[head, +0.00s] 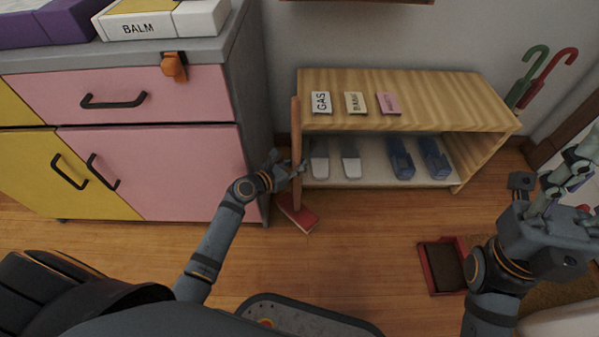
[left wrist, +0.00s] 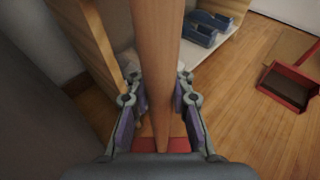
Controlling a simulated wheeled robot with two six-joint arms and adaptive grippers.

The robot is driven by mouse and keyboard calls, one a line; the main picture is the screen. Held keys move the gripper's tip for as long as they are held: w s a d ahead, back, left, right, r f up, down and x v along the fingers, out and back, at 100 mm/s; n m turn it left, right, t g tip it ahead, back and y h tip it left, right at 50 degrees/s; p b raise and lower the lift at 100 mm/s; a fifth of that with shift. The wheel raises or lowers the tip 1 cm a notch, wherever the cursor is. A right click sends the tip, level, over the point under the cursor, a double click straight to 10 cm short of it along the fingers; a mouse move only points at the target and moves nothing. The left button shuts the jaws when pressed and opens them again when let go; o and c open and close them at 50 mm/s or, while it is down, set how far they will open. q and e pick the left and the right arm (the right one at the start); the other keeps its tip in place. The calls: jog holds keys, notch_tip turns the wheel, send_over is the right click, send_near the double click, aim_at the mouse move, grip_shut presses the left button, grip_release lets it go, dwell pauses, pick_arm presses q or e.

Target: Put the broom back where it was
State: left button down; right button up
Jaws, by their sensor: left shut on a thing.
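The broom has a wooden handle (head: 296,130) and a red head (head: 298,213). It is nearly upright in front of the shelf's left end, beside the pink cabinet. My left gripper (head: 291,172) is shut on the handle. In the left wrist view, the fingers (left wrist: 160,108) sit on both sides of the handle (left wrist: 157,50), and part of the red head (left wrist: 178,145) shows below. I cannot tell whether the head touches the floor. My right gripper (head: 570,185) is at the right, away from the broom; its finger opening is unclear.
A wooden shoe shelf (head: 440,95) with small cards and shoes stands against the wall. The pink and yellow cabinet (head: 160,175) is at the left. A red dustpan (head: 430,270) lies on the floor at the right. The floor (head: 365,225) between is clear.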

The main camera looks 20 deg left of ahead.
pick_arm(q)
jog(key=f+b, duration=0.4)
jog(key=shift+w+a, duration=0.1)
jog(key=shift+w, duration=0.3)
jog(key=c, duration=1.2)
grip_release()
jog(key=p+v, duration=0.4)
jog(key=v, duration=0.8)
jog(key=shift+r, duration=0.1)
